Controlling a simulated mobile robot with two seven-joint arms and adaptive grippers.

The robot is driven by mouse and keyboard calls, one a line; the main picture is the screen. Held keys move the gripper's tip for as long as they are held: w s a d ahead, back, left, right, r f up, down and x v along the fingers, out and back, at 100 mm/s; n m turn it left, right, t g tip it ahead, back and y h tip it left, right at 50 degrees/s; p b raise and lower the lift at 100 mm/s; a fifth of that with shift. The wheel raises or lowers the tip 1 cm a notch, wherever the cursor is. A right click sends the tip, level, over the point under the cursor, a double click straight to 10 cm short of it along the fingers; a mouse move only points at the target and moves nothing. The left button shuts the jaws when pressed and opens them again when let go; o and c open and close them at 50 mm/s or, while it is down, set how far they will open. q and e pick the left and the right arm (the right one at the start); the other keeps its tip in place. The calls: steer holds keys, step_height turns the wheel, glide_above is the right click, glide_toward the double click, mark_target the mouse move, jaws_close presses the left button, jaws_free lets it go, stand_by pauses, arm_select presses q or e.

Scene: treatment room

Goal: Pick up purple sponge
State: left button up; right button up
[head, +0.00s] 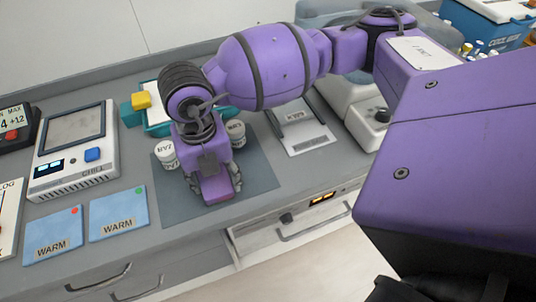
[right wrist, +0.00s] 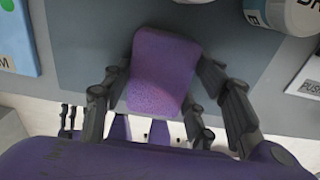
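The purple sponge (right wrist: 160,75) lies between the fingers of my right gripper (right wrist: 163,72) in the right wrist view, over the grey mat. A finger is close along each side of it; whether both press on it, and whether it rests on the mat or is lifted, I cannot tell. In the head view my right gripper (head: 215,183) points down over the mat's front half, with the sponge (head: 217,190) showing as a purple block at its fingers. My left gripper is out of view.
Two white labelled jars (head: 165,154) (head: 236,132) stand behind and beside the gripper. The grey mat (head: 262,178) is bare at its right. Two blue WARM packs (head: 118,212) (head: 53,236) and the CHILL device (head: 75,150) lie left. A white framed panel (head: 305,137) is on the right.

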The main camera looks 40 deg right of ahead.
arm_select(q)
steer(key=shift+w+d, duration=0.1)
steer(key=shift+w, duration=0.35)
arm_select(e)
steer(key=shift+c, duration=0.9)
steer(key=shift+r, duration=0.1)
